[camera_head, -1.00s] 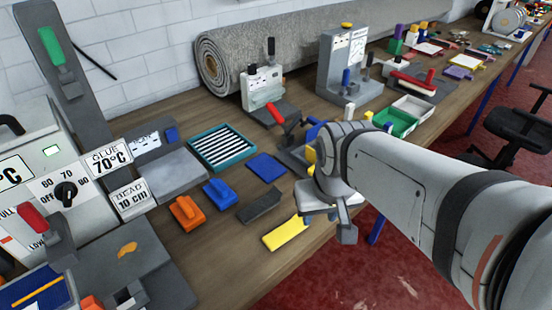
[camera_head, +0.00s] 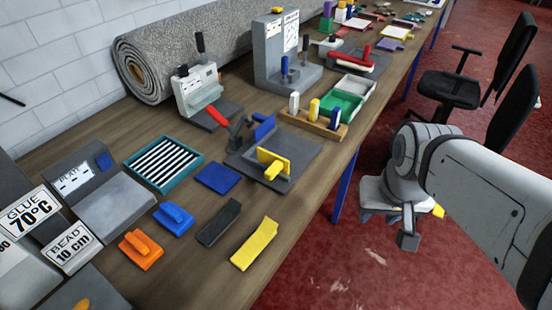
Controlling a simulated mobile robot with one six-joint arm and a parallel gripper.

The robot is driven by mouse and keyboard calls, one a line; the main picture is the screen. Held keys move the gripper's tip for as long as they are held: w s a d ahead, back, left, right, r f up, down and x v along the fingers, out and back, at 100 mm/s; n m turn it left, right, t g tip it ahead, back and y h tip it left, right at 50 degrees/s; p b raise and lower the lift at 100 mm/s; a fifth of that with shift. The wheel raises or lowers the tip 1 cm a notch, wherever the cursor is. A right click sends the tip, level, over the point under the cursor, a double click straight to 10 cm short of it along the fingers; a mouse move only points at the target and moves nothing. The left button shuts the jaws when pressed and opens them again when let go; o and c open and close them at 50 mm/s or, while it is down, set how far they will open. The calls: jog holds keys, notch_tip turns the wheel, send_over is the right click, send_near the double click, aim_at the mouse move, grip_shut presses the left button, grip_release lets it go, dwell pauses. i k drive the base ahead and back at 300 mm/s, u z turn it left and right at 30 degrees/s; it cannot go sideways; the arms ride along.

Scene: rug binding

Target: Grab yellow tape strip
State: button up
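The yellow tape strip (camera_head: 254,244) lies flat on the wooden bench, near its front edge. It is a plain yellow rectangle, just right of a dark grey strip (camera_head: 219,222). My gripper (camera_head: 396,228) hangs at the right, out past the bench edge and over the red floor, well apart from the strip. Its fingers are partly hidden by its own body, so I cannot tell if they are open or shut. A small yellow bit shows at its right side; I cannot tell what it is.
Left of the strips lie a blue block (camera_head: 173,219) and an orange block (camera_head: 140,249). Behind are a blue square (camera_head: 218,178) and a grey fixture with an upright yellow plate (camera_head: 273,162). Black chairs (camera_head: 450,92) stand on the floor at right. Bench wood around the strip is clear.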

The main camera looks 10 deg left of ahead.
aim_at(251, 250)
jog(key=z, duration=0.15)
jog(key=k, duration=0.85)
jog(key=u, duration=0.4)
jog(key=i, duration=0.5)
jog(key=u, duration=0.1)
